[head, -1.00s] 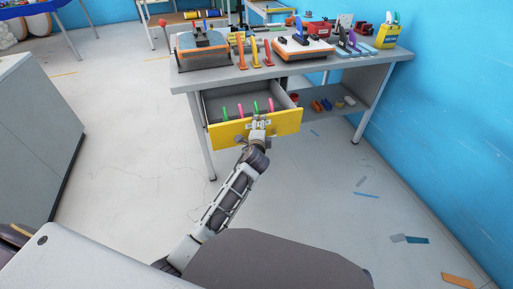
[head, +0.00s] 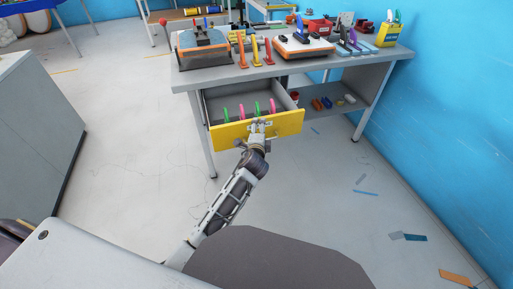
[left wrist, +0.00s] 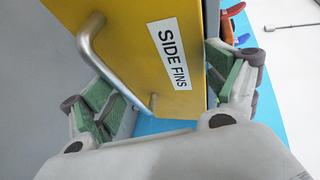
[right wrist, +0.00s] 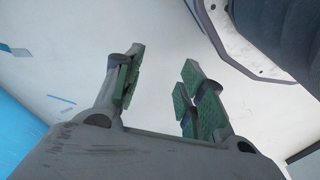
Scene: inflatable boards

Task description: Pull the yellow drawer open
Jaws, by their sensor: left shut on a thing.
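The yellow drawer (head: 286,125) stands partly out from under the grey workbench, with colored fins upright inside it. My left gripper (head: 258,124) is at the middle of the drawer's front panel. In the left wrist view my left gripper (left wrist: 170,92) has one finger on the outer side by the metal handle (left wrist: 118,68) and the other past the panel's edge, so it clasps the yellow panel (left wrist: 130,25). A white "SIDE FINS" label (left wrist: 173,54) shows between the fingers. My right gripper (right wrist: 160,90) is open and empty above the floor.
The workbench (head: 375,64) carries tools, fins and a yellow container (head: 387,37). A lower shelf (head: 345,112) holds small parts. A grey cabinet (head: 40,130) stands at the left and a blue wall at the right. The floor before the drawer is mostly clear, with scraps at right.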

